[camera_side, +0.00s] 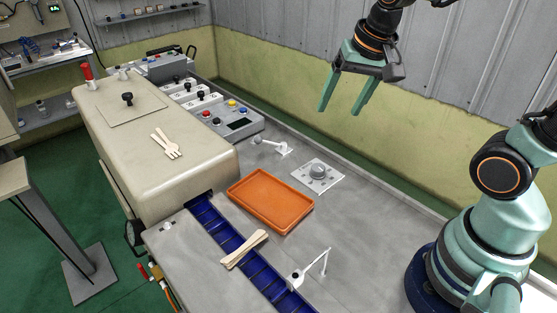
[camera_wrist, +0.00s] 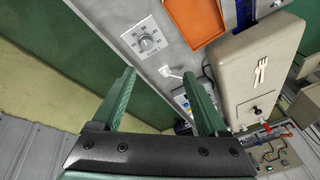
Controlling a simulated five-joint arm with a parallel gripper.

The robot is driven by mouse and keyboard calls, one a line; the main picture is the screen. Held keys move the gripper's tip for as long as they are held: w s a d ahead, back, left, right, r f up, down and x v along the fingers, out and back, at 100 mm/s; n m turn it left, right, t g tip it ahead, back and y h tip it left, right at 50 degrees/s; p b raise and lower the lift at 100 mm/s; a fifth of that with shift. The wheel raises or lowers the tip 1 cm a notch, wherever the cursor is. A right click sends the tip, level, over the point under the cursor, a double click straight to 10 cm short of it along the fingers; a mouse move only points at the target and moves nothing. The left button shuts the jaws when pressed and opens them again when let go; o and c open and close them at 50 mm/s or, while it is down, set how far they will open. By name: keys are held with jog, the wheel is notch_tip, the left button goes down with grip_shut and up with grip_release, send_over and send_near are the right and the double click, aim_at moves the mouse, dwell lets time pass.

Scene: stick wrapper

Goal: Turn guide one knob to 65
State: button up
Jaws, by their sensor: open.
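A round grey knob (camera_side: 318,170) sits on a pale square plate (camera_side: 330,183) on the grey bench, right of the orange tray. In the wrist view, the knob (camera_wrist: 146,43) has a printed scale around it; its exact setting is too small to read. I cannot read a label that names it guide one. My gripper (camera_side: 339,110) is open and empty, raised above the bench on the back-right side, apart from the knob. In the wrist view, my gripper (camera_wrist: 158,80) has its fingers spread, with the knob beyond the fingertips.
An orange tray (camera_side: 270,201) lies left of the plate. A small white arm-like guide (camera_side: 270,144) stands behind it, and another (camera_side: 309,270) stands by the blue conveyor (camera_side: 221,229). A control panel (camera_side: 235,120) with coloured buttons sits further back. A wall rises behind the bench.

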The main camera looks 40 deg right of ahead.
jog(key=w+d+f+m+g, duration=0.2)
jog(key=w+f+m, duration=0.2)
jog(key=m, duration=0.4)
jog(key=m+g, duration=0.2)
jog(key=m, duration=0.5)
send_over(318, 167)
notch_tip(318, 167, down, 7)
notch_tip(318, 167, down, 11)
jog(key=shift+f, duration=0.15)
jog(key=shift+c, duration=0.3)
grip_shut()
